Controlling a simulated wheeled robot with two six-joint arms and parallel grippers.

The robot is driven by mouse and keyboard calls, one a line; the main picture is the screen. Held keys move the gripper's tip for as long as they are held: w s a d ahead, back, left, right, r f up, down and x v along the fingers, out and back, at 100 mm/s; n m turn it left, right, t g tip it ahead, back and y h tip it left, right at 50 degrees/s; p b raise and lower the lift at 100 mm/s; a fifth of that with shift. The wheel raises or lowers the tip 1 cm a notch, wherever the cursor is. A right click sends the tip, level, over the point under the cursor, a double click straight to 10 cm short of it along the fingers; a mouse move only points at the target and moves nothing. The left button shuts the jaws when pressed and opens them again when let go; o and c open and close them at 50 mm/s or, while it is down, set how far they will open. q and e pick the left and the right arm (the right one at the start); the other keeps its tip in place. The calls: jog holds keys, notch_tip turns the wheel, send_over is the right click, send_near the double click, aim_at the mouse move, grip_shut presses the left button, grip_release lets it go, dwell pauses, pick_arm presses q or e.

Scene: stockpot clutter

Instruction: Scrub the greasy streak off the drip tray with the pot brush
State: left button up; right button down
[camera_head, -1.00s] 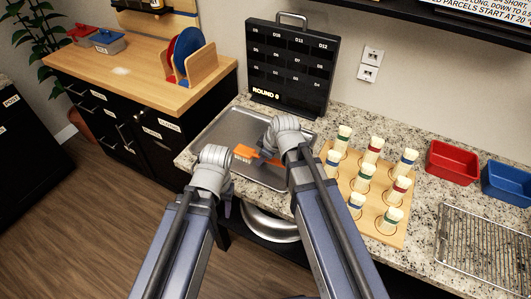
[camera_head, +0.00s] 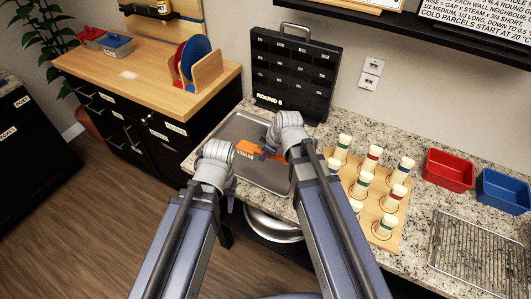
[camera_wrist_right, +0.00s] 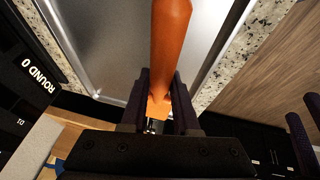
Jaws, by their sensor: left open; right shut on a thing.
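The drip tray (camera_head: 262,178) is a shallow grey metal tray on the granite counter, partly hidden by my arms. It also shows in the right wrist view (camera_wrist_right: 115,50). My right gripper (camera_head: 270,152) is shut on the orange pot brush (camera_head: 248,147), whose handle fills the middle of the right wrist view (camera_wrist_right: 170,45). The pale bristles face down over the tray; whether they touch it I cannot tell. The greasy streak is not discernible in either view. My left gripper (camera_head: 231,205) is open and empty near the tray's front left edge, mostly hidden behind its wrist.
Right of the tray, a wooden board (camera_head: 393,240) holds several capped bottles. Beyond are a red bin (camera_head: 448,170), a blue bin (camera_head: 502,191) and a wire rack (camera_head: 480,255). A black board (camera_head: 292,72) stands behind the tray. A metal bowl or pot (camera_head: 272,228) sits below the counter.

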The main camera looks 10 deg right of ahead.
pick_arm(q)
jog(key=shift+r, duration=0.4)
pick_arm(e)
jog(key=shift+r, duration=0.4)
pick_arm(q)
jog(key=shift+r+p, duration=1.4)
jog(key=shift+p, duration=0.1)
pick_arm(e)
jog(key=shift+r, duration=1.4)
